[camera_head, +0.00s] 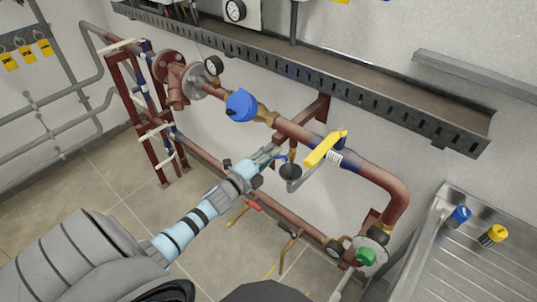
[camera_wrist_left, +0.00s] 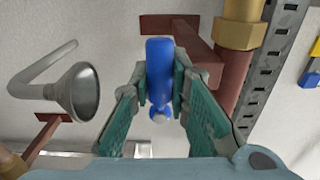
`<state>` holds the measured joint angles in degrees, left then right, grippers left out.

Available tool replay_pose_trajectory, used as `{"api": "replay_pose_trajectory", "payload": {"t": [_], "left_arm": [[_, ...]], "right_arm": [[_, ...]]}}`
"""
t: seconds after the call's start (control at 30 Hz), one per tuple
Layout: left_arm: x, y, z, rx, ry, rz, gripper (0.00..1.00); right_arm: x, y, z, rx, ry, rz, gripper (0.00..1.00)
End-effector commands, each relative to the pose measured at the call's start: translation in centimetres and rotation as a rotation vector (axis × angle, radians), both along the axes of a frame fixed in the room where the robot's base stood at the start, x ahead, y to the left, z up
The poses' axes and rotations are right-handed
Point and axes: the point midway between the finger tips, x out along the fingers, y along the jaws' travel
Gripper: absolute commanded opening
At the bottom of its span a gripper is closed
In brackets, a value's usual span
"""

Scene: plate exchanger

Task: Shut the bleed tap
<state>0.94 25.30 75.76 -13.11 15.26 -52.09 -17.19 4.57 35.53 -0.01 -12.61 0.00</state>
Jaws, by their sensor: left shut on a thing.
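The bleed tap shows as a blue handle (camera_wrist_left: 160,72) between the fingers in the left wrist view, with a small silvery part at its near end. In the head view only a bit of its blue handle (camera_head: 281,157) shows beside the fingers. My left gripper (camera_head: 267,157) reaches it from the lower left, below the red pipe. Its teal fingers (camera_wrist_left: 163,108) are closed on the blue handle from both sides. The tap's body is mostly hidden by the fingers. My right gripper is in neither view.
A grey funnel (camera_head: 290,172) with a bent pipe is close beside the left gripper, also in the wrist view (camera_wrist_left: 80,92). Above are a yellow lever (camera_head: 325,149), a blue round part (camera_head: 240,105) and a perforated cable tray (camera_head: 400,105). A steel drainer (camera_head: 470,265) stands at right.

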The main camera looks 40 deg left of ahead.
Motion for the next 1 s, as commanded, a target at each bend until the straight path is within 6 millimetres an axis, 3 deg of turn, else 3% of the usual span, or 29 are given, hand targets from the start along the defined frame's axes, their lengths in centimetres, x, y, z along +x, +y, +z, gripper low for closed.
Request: {"api": "replay_pose_trajectory", "payload": {"t": [0.47, 0.5, 0.6, 1.0], "left_arm": [[-0.07, 0.01, -0.09, 0.017, 0.003, 0.001, 0.00], [-0.07, 0.01, -0.08, 0.017, 0.002, 0.001, 0.22], [-0.06, 0.02, -0.05, 0.016, 0.002, 0.001, 0.38], [-0.89, 0.08, 0.03, 0.015, -0.001, 0.000, 0.38]], "right_arm": [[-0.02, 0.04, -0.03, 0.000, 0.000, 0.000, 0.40], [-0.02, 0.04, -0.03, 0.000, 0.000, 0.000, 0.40], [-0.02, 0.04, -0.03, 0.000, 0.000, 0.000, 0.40], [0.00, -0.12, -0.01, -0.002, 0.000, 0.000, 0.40]]}}
